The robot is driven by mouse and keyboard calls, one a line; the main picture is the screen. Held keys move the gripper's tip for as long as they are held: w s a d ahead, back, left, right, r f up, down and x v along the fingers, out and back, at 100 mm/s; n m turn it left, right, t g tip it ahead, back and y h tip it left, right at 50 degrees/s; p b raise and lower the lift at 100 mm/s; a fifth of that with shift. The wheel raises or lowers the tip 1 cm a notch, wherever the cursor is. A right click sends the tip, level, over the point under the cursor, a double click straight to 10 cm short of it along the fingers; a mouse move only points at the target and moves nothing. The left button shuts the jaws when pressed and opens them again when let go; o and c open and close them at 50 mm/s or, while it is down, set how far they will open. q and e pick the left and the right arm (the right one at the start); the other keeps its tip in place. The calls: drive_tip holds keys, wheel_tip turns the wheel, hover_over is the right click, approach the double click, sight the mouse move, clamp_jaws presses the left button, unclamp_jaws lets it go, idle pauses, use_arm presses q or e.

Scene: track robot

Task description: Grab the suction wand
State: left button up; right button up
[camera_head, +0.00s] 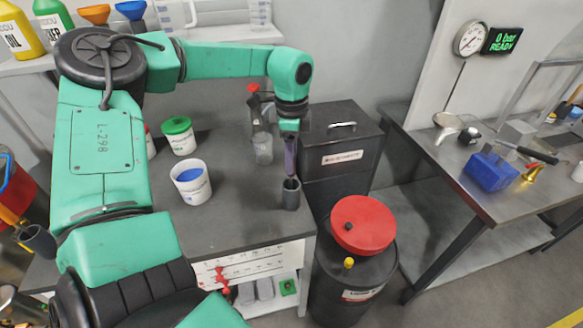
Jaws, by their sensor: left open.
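A slim purple-grey upright piece, which looks like the suction wand (290,163), stands in a dark cylindrical holder (291,196) near the right front corner of the dark-topped bench. Its lower end is hidden in the holder. My green left arm reaches across the back of the bench, and its wrist points straight down over the wand. My left gripper (290,138) is open at the wand's upper end. The fingers are small and dark here, so I cannot tell whether they touch the wand. My right gripper is out of view.
A clear bottle (262,146) stands close left of the wand. A white tub with blue contents (191,184) and a green-lidded tub (179,136) stand left. A black cabinet (341,148) and a red-lidded drum (363,227) flank the bench. Bare benchtop lies between tub and holder.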

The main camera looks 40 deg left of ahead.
use_arm(q)
drive_tip(key=shift+f, duration=0.65)
clamp_jaws()
drive_tip(key=shift+r, duration=0.1)
idle(0.8)
